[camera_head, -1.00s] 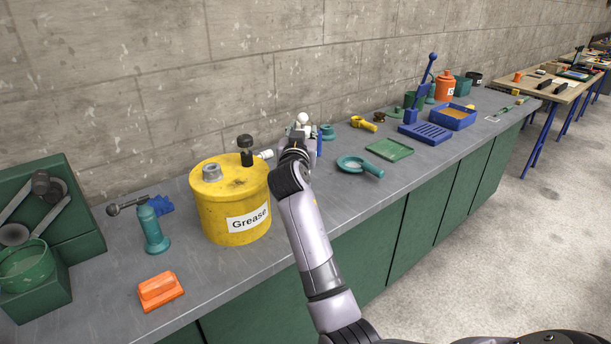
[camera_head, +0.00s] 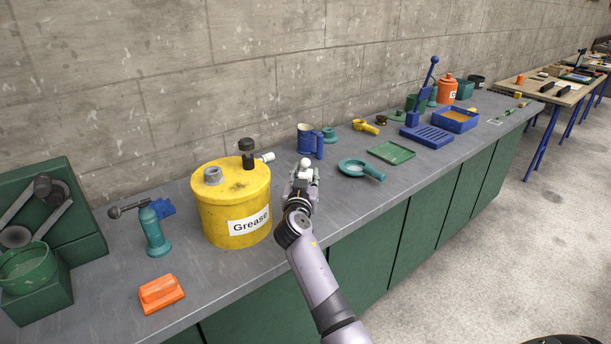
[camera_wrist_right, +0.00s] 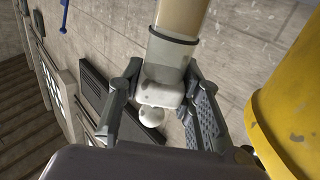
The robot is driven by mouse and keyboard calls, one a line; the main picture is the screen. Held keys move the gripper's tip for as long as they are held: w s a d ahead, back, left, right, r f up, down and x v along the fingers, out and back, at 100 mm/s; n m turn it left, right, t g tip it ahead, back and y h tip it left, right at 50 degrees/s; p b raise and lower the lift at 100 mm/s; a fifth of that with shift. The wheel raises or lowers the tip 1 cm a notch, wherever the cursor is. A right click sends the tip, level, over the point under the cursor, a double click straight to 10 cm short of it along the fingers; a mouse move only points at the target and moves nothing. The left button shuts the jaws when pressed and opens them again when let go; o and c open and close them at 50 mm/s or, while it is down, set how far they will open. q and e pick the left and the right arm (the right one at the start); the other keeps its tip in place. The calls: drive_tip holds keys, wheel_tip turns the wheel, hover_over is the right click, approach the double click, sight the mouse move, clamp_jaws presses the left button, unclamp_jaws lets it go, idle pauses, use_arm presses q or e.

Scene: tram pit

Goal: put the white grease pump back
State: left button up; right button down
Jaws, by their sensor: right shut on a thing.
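My right gripper (camera_head: 303,178) is over the worktop, just right of the yellow grease drum (camera_head: 235,222). It is shut on the white grease pump (camera_wrist_right: 175,50). In the wrist view the pump is a pale cylinder with a dark ring and a white block between the fingers, with a white ball below. In the head view only the pump's white ball end (camera_head: 306,162) shows clearly; the gripper hides most of the rest. The yellow drum also stands close by at the right of the wrist view (camera_wrist_right: 290,110). My left gripper is not in view.
A blue mug (camera_head: 306,139) stands behind the gripper, and a teal round dish with a handle (camera_head: 358,168) lies to its right. The drum's lid carries a black knob (camera_head: 247,145) and a grey cap (camera_head: 212,175). An orange block (camera_head: 160,292) lies at front left.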

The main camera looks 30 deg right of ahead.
drive_tip(key=shift+f+b, duration=0.15)
drive_tip(key=shift+b, duration=0.15)
drive_tip(key=c, duration=1.2)
unclamp_jaws()
drive_tip(key=shift+o, duration=0.2)
drive_tip(key=shift+r+p, duration=0.25)
drive_tip(key=shift+p, duration=0.1)
drive_tip(key=shift+s+a+f, duration=0.2)
drive_tip(key=shift+s+a, duration=0.05)
drive_tip(key=b+v, duration=0.2)
drive_tip(key=v, duration=0.9)
drive_tip(key=shift+s+r, duration=0.15)
drive_tip(key=shift+s, duration=0.05)
